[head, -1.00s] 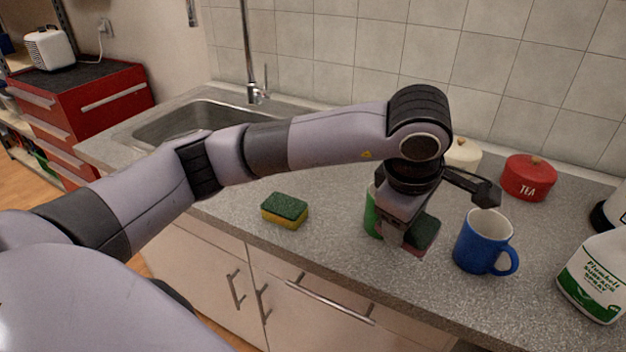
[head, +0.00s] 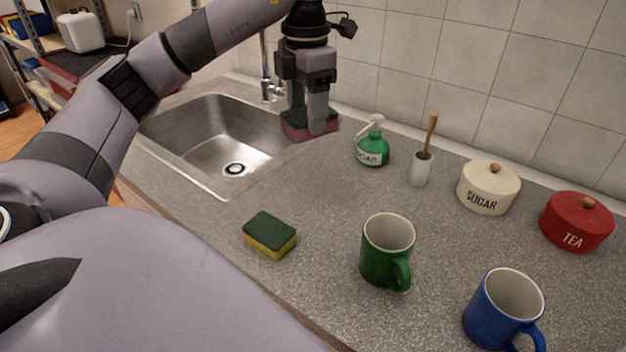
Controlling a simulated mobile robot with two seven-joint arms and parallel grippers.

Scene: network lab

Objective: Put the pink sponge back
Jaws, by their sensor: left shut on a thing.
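The pink sponge (head: 297,130) has a dark green top and a pink lower part. My left gripper (head: 318,125) is shut on it, fingers pointing down, at the right edge of the sink (head: 215,108) near its back corner. I cannot tell whether the sponge touches the counter or hangs just above it. The fingers hide part of the sponge. My right gripper is not in view.
A yellow sponge with a green top (head: 270,235) lies on the counter. A green soap bottle (head: 373,148), a brush in a holder (head: 420,170), a sugar jar (head: 488,188) and a tea jar (head: 576,222) stand along the back. A green mug (head: 386,250) and a blue mug (head: 503,310) stand in front.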

